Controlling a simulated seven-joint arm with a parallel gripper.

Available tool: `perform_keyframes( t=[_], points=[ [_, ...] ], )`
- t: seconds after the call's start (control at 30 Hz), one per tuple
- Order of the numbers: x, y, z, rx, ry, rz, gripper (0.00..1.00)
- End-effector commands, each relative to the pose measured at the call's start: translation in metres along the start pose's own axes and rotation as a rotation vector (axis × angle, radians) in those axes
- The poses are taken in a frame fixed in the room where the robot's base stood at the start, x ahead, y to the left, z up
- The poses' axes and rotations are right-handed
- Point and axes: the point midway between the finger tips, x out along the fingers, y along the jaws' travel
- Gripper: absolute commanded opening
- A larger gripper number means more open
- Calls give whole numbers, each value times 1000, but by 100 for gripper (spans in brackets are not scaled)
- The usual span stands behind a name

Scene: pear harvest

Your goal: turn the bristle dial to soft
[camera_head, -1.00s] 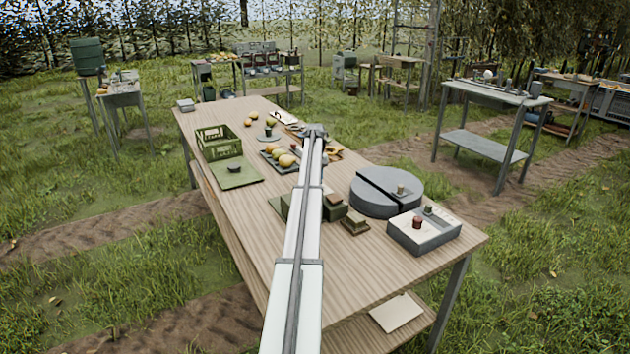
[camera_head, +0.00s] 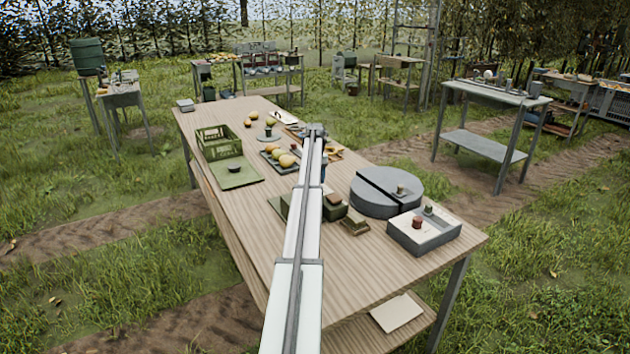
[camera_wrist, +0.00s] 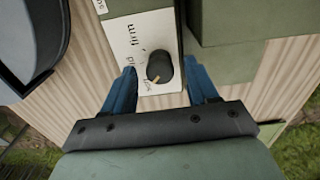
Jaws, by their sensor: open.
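In the wrist view the bristle dial is a dark round knob (camera_wrist: 159,67) with a light pointer mark on its lower left side. It sits on a white label plate (camera_wrist: 138,38) printed with "firm" and other words, partly hard to read. The pointer lies toward the lower-left lettering; I cannot read that word surely. My gripper (camera_wrist: 161,84) is open, its two blue fingers on either side of the knob with gaps, apart from it as far as I can tell. In the head view my arm hides the dial, and the gripper end shows only as a small part (camera_head: 316,130).
A green block (camera_wrist: 235,22) stands close right of the dial in the wrist view. A grey round thing (camera_wrist: 32,40) is at the left. On the table (camera_head: 360,285) are a green crate (camera_head: 219,150), a grey turntable (camera_head: 365,200) and a grey box (camera_head: 410,240).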

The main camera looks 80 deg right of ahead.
Motion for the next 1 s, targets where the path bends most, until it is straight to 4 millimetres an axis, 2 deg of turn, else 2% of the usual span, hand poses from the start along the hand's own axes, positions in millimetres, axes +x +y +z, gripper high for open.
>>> perform_keyframes(
  t=[0.17, 0.7, 1.0],
  points=[
    [-15, 0, 0, 0, 1, 0, 58],
    [-113, 0, -1, 0, 1, 1, 58],
    [-136, 0, 0, 0, 0, 0, 58]
  ],
)
